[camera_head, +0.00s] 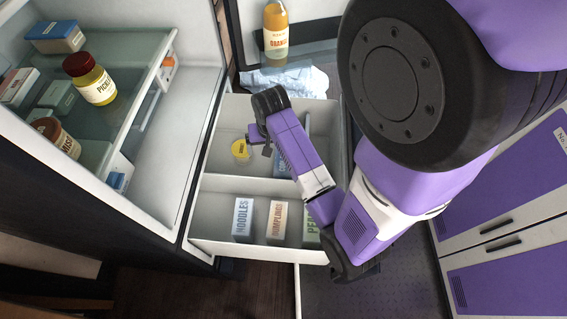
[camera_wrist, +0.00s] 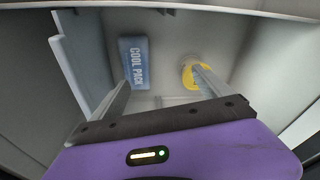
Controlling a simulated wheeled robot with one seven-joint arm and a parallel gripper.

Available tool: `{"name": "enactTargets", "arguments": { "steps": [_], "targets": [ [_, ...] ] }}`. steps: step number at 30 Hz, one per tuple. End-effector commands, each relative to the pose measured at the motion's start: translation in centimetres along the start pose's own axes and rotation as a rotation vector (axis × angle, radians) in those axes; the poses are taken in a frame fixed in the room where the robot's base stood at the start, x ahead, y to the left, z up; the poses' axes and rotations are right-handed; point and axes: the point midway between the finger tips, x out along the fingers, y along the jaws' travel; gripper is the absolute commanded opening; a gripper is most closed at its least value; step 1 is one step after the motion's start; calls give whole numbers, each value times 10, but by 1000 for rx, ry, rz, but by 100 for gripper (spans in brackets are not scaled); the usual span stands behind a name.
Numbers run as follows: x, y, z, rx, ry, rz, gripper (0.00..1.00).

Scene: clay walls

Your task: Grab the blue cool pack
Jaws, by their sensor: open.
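The blue cool pack (camera_wrist: 135,62) lies in the back compartment of an open freezer drawer (camera_head: 222,182). Its "COOL PACK" label shows in the wrist view. In the head view only a blue part of the cool pack (camera_head: 281,168) shows, mostly hidden by my gripper. My gripper (camera_wrist: 160,88) is open and empty over this compartment. In the wrist view its left finger overlaps the lower end of the pack and its right finger overlaps a yellow-topped tub (camera_wrist: 189,75). I cannot tell whether either finger touches anything.
The front compartment holds boxes of noodles (camera_head: 242,219), dumplings (camera_head: 277,221) and a partly hidden peas box (camera_head: 311,228). A pale upright divider (camera_wrist: 82,62) stands left of the cool pack. A fridge shelf with jars (camera_head: 92,80) is at left; an orange bottle (camera_head: 276,35) stands behind.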

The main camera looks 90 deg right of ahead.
Motion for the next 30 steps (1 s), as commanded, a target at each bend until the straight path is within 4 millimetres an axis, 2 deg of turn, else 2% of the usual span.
{"name": "enactTargets", "arguments": {
  "steps": [1,3,6,11,14,24,30],
  "targets": [
    [1,15,-17,67,-32,21,89],
    [-3,32,-28,131,-83,44,89],
    [-9,47,-36,191,-133,65,89],
    [-11,57,-39,229,-168,78,89],
    [1,59,-37,232,-173,80,89],
    [62,62,-26,230,-171,79,89],
    [76,62,-24,229,-170,79,89]
  ]
}}
